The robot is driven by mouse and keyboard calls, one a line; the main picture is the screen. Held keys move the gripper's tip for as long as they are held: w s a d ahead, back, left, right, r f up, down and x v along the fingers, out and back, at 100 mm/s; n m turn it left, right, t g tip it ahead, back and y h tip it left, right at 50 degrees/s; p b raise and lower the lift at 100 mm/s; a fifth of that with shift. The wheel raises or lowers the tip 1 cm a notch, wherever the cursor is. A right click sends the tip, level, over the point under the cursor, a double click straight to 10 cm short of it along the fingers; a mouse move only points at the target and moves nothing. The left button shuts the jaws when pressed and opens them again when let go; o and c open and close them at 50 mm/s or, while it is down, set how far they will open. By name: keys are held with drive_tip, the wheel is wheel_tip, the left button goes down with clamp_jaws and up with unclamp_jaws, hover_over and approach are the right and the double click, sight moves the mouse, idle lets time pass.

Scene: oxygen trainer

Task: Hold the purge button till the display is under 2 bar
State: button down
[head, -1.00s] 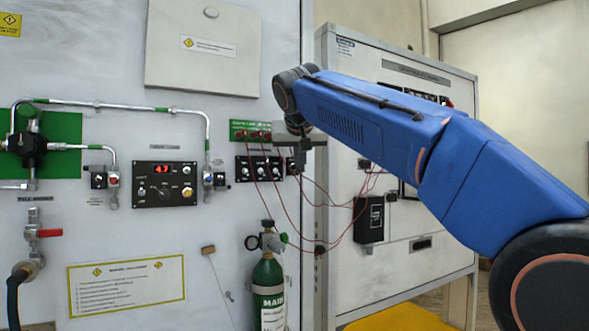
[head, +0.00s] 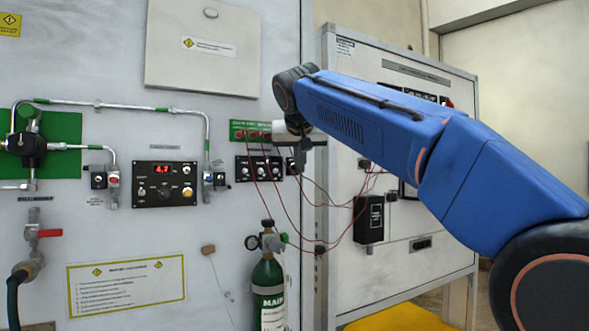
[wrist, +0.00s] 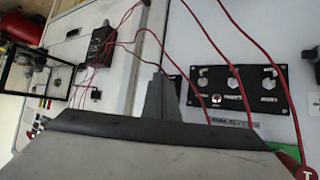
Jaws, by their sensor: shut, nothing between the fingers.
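The display (head: 175,168) glows red on a black panel (head: 152,197) on the white wall, left of centre in the head view. Its small digits look like 4.7. The panel also carries several knobs and a yellow button (head: 187,191). I cannot read which control is the purge button. My gripper (head: 299,166) is well to the right of this panel, in front of the wall near a small black three-knob panel. It is shut and empty; its fingers also show in the wrist view (wrist: 160,92). The display is outside the wrist view.
Thin red leads (head: 322,215) hang below and right of my gripper; they also cross the wrist view (wrist: 203,80). A green cylinder (head: 267,281) stands below. The three-knob panel (wrist: 238,78) is beside my fingers in the wrist view. A white cabinet (head: 440,275) stands at the right.

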drive_tip(key=shift+w+a, duration=0.2)
drive_tip(key=shift+w, duration=0.1)
drive_tip(key=shift+w+a, duration=0.25)
drive_tip(key=shift+w, duration=0.1)
idle(0.9)
drive_tip(key=shift+s+d, duration=0.1)
idle(1.8)
drive_tip(key=shift+s+d, duration=0.35)
drive_tip(key=shift+s, duration=0.25)
drive_tip(key=s+d, duration=0.1)
drive_tip(key=s, duration=0.1)
drive_tip(key=s+d, duration=0.1)
drive_tip(key=s, duration=0.1)
drive_tip(key=shift+d, duration=0.4)
idle(0.4)
